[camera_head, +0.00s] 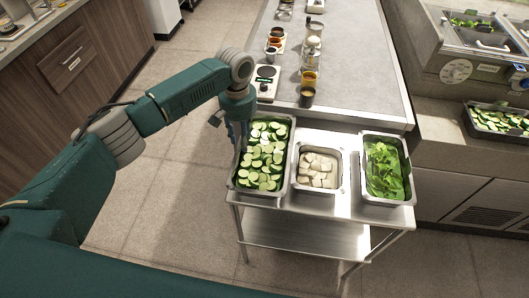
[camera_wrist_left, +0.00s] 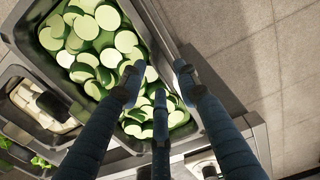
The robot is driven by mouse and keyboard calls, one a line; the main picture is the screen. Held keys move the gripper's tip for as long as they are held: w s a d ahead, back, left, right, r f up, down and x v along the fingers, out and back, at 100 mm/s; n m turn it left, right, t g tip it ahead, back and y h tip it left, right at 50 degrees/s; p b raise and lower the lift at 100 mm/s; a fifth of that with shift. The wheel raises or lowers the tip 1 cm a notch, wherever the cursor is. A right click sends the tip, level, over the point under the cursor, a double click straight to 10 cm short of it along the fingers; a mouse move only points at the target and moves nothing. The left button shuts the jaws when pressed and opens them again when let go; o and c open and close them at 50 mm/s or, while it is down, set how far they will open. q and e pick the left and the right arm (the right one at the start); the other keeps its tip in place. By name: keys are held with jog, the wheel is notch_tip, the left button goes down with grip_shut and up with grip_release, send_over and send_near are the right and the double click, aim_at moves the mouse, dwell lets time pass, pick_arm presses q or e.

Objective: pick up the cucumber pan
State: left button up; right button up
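The cucumber pan (camera_head: 258,192) is a deep steel pan full of sliced cucumber, at the left end of a small steel cart in the head view. My left gripper (camera_head: 238,136) is at the pan's left rim. In the left wrist view the pan (camera_wrist_left: 163,36) fills the upper middle, and the gripper (camera_wrist_left: 157,76) has its fingers apart. One finger is over the cucumber slices and another is on the outer side of the rim. Whether they touch the rim is unclear. My right gripper is in neither view.
A smaller pan of pale cubes (camera_head: 334,187) and a pan of green leaves (camera_head: 385,199) stand right of the cucumber pan on the cart (camera_head: 300,207). A counter (camera_head: 345,80) with jars and a scale (camera_head: 266,82) is behind. Another cucumber pan (camera_head: 475,130) sits far right.

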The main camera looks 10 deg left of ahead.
pick_arm(q)
jog(key=shift+f, duration=0.85)
jog(key=shift+c, duration=0.8)
grip_shut()
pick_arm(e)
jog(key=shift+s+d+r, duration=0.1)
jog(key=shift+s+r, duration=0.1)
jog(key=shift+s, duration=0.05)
pick_arm(q)
jog(key=shift+w+r, duration=0.1)
jog(key=shift+r, duration=0.15)
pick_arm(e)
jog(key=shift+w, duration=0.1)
pick_arm(q)
jog(key=shift+r, duration=0.25)
notch_tip(320, 180, up, 19)
jog(key=b, duration=0.3)
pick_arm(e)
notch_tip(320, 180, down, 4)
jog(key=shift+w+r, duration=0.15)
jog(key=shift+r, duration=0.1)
